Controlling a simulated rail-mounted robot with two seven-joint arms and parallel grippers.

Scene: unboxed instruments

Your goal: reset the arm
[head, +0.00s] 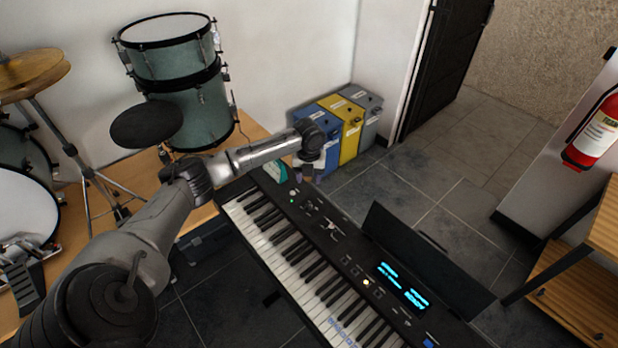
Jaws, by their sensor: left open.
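My left arm comes in from the lower left and reaches over the far left end of a black electronic keyboard (308,277). My left gripper (308,172) is at the end of that arm, pointing down. It is open, and no held object shows between its fingers. It appears above the keyboard's back left corner; I cannot tell how high. A small teal and white item (276,172) shows by the keyboard's end, partly hidden by the arm. My right gripper is not in view.
Blue, yellow and grey bins (350,128) stand behind the keyboard. A drum kit (170,85) stands at the left. A black panel (428,262) rises along the keyboard's back edge. A fire extinguisher (597,132) and wooden shelf (570,290) are at right. The tiled floor between is clear.

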